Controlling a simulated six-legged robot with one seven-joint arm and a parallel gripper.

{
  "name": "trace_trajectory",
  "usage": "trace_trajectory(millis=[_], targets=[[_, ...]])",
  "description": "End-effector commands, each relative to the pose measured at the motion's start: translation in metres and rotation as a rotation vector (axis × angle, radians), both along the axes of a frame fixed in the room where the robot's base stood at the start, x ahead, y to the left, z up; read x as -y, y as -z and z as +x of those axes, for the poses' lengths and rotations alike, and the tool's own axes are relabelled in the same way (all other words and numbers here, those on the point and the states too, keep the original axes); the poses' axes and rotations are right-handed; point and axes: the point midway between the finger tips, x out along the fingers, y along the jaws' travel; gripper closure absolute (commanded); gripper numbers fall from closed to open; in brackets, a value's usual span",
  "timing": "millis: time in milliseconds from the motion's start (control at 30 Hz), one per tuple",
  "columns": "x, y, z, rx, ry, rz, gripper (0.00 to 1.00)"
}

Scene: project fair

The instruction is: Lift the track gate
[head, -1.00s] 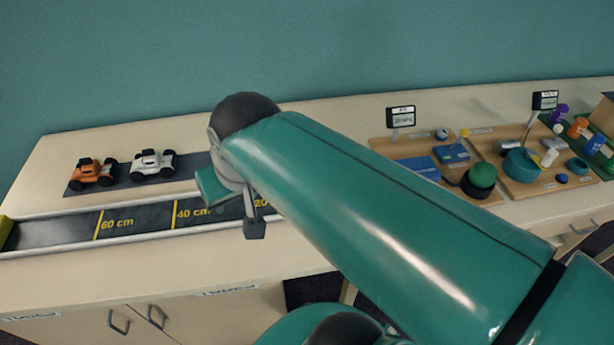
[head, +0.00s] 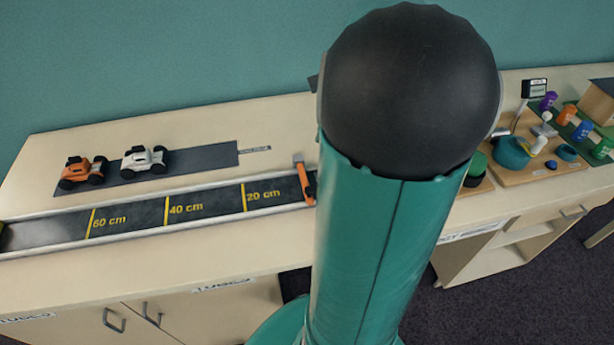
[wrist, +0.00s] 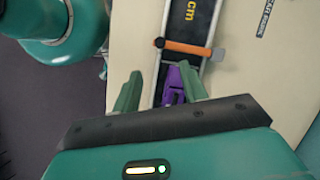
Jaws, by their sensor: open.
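The track gate is an orange bar (head: 304,182) at the right visible part of the track (head: 217,205) in the head view, partly next to my arm. In the wrist view the orange gate (wrist: 187,48) lies across the dark track, with a dark knob at its left end and a grey part at its right end. A purple object, likely a toy car (wrist: 176,82), sits in the track just below the gate. My gripper (wrist: 160,88) is open, its two green fingers apart below the gate and touching nothing that I can make out. My arm hides the gripper in the head view.
An orange car (head: 82,172) and a white car (head: 144,161) stand on a dark mat (head: 205,158) behind the track. Wooden boards with coloured pieces (head: 512,153) are at the right. Cabinet doors are below the counter front.

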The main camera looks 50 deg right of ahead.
Motion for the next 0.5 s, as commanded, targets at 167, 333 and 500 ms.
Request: trace_trajectory(millis=[167,333,500], targets=[[-0.014,0.031,0.002,-0.003,-0.002,0.004,0.57],[-0.027,0.062,0.004,-0.003,-0.004,0.003,0.57],[-0.038,0.091,0.006,-0.002,-0.003,0.001,0.57]])
